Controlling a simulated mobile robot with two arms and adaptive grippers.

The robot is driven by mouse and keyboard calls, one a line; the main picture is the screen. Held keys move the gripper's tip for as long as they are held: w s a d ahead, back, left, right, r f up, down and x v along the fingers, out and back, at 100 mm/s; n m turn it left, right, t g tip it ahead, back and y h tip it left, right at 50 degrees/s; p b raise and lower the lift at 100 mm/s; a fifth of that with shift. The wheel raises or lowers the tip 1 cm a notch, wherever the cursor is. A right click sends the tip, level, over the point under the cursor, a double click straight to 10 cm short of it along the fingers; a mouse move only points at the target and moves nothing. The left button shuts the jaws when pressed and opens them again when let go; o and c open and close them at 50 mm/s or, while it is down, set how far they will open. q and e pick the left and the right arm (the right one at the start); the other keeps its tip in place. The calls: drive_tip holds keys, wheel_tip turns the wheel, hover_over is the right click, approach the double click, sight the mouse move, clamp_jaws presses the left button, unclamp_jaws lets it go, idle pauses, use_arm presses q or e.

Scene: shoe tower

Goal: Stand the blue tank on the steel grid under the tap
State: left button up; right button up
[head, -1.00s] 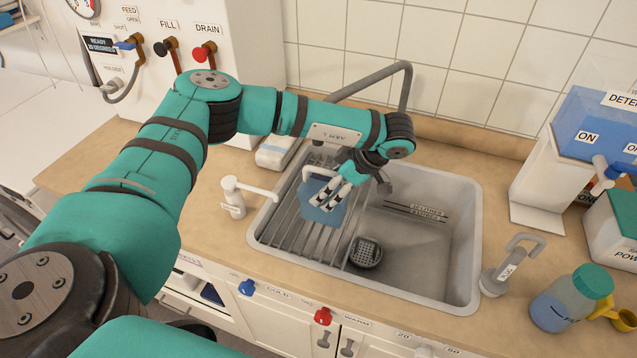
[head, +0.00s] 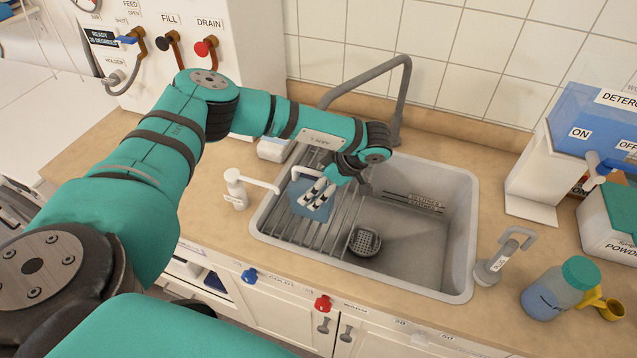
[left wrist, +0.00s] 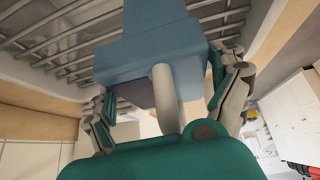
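The blue tank (head: 309,209), with a pale handle, is over the left part of the sink, above the steel grid (head: 290,228). My left gripper (head: 318,196) is around it, with fingers on both sides. In the left wrist view the tank (left wrist: 150,60) sits between the fingers, its pale handle toward the palm and grid bars (left wrist: 60,55) behind it. Whether its base touches the grid is not clear. A small white tap (head: 235,190) stands at the sink's left rim, its spout reaching toward the tank. My right gripper is not in view.
A tall grey faucet (head: 406,85) arches behind the sink, close to my forearm. The right basin (head: 425,240) is free except for a round drain strainer (head: 365,241). A grey dispenser (head: 497,262) and a blue bottle (head: 552,292) stand to the right.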

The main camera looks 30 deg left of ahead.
use_arm(q)
drive_tip(key=shift+r, duration=0.25)
drive_tip(key=shift+w+d+r, duration=0.1)
drive_tip(key=shift+d+r, duration=0.05)
drive_tip(key=shift+d, duration=0.05)
drive_tip(key=s+b+v, duration=0.1)
drive_tip(key=b+v, duration=0.3)
drive_tip(key=v, duration=0.7)
drive_tip(key=shift+w+r, duration=0.2)
drive_tip(key=shift+w, duration=0.25)
